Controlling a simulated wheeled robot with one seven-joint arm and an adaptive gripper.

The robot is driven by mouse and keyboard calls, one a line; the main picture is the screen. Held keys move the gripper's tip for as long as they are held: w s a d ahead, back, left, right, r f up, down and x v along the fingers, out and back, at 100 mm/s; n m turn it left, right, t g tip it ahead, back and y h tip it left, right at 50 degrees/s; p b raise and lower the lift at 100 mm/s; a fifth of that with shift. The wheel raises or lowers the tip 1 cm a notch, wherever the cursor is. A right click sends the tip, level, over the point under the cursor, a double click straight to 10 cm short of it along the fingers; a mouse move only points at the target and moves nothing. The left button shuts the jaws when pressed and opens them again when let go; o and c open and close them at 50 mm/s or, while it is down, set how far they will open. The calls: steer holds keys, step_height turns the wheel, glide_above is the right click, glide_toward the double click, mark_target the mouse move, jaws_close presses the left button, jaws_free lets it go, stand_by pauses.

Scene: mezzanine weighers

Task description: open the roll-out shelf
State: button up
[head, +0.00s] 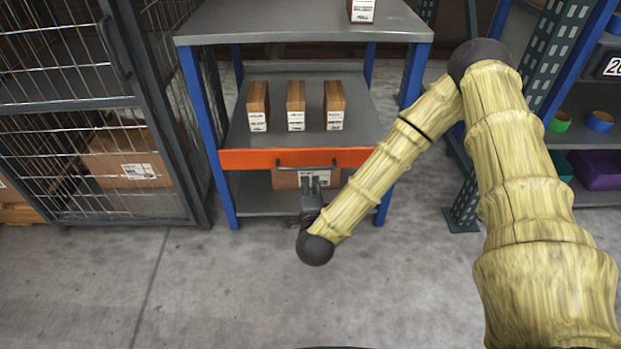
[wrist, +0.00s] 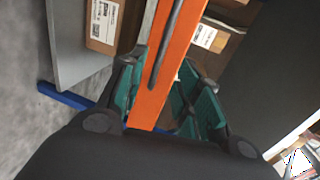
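The roll-out shelf has an orange front (head: 240,160) with a dark bar handle (head: 290,168), and three upright brown boxes (head: 296,105) stand on its grey deck. My gripper (head: 314,180) is at the shelf front, just under the handle in the head view. In the wrist view the orange front (wrist: 168,75) and the dark handle (wrist: 176,38) run between the two teal fingers of my gripper (wrist: 163,95). The fingers are apart, one on each side. I cannot tell whether either touches the handle.
A wire-mesh cage (head: 75,140) stands at the left, close to the blue-legged unit. A carton (head: 340,176) lies under the orange front. A rack upright (head: 465,205) and shelves with bins (head: 597,168) are at the right. The concrete floor (head: 230,290) in front is clear.

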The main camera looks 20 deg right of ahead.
mark_target(310, 169)
steer(key=shift+d+b+x, duration=0.2)
steer(key=shift+b+x, duration=1.75)
steer(key=shift+x, duration=3.6)
steer(key=shift+r, duration=0.15)
steer(key=shift+c, duration=0.2)
jaws_close()
